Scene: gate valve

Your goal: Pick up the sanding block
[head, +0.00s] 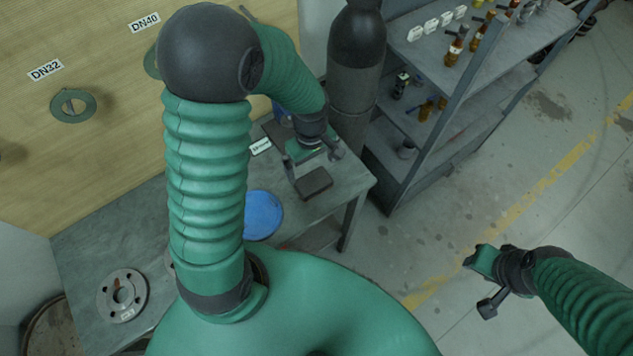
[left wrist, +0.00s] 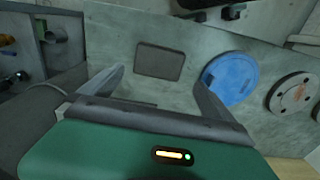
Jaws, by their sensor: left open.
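The sanding block is a flat dark brown rectangular block (head: 314,184) lying on the grey workbench near its right end. It also shows in the left wrist view (left wrist: 159,62), upper middle, between and beyond the fingertips. My left gripper (head: 314,163) is open and empty, above and just behind the block, apart from it. In the left wrist view its two fingers (left wrist: 163,84) spread wide with bare bench between them. My right gripper (head: 479,285) hangs over the floor at the right, fingers apart and empty, away from the bench.
A blue disc (head: 263,214) lies on the workbench (head: 75,245) left of the block, with a grey flange (head: 122,296) further left. A white label (head: 261,147) sits behind the block. A dark gas cylinder (head: 354,65) and a shelf rack (head: 440,100) stand behind and right.

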